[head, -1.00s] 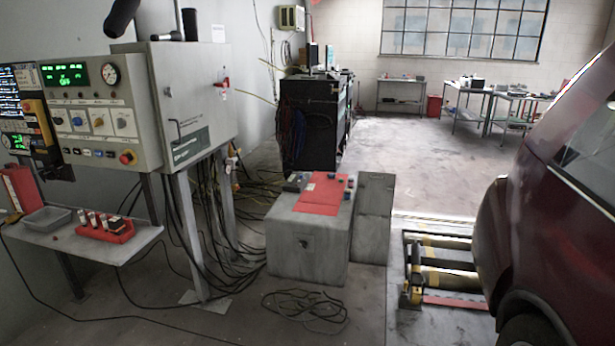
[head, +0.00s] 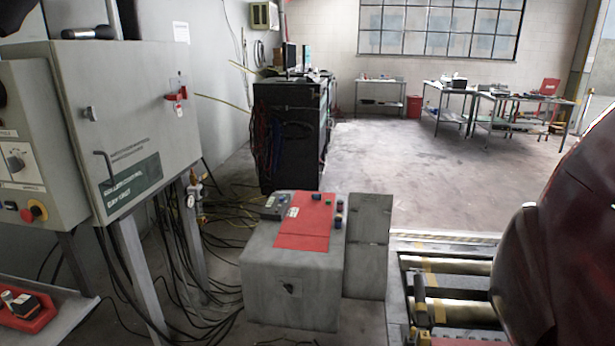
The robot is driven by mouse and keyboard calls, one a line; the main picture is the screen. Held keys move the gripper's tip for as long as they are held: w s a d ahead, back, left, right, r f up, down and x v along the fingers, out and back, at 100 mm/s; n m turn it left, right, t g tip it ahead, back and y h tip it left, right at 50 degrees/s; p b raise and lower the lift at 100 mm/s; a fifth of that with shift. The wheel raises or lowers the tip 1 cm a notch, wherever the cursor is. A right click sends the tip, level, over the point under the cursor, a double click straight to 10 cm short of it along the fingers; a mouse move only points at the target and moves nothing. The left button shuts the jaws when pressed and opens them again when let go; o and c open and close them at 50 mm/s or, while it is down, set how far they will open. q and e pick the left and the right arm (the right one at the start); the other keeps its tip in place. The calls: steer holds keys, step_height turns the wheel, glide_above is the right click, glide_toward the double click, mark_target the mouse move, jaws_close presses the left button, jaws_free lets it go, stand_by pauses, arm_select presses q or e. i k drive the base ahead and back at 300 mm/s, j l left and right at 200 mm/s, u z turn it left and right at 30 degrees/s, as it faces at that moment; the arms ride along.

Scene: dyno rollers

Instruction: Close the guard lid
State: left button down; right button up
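No part named as a guard lid can be told for certain. A grey box (head: 292,290) stands on the floor at the centre of the head view, with a red sheet (head: 304,222) on its top. An upright grey panel (head: 368,246) stands against its right side; it may be the lid, but I cannot tell whether it is hinged to the box. Rollers (head: 450,266) with yellow-marked frames lie in the floor to the right, partly hidden by a dark red car (head: 575,240). Neither of my grippers is in view.
A grey control cabinet (head: 135,120) on legs stands at the left, with loose cables on the floor beside it. A small device (head: 276,207) lies on the box. A black rack (head: 290,135) stands behind. The floor beyond the box is open towards the benches (head: 455,105).

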mark_target(370, 224)
steer(key=i+l+z, duration=0.25)
steer(key=i, duration=0.25)
steer(key=i+l+z, duration=0.1)
steer(key=i+z, duration=0.15)
steer(key=i, duration=0.25)
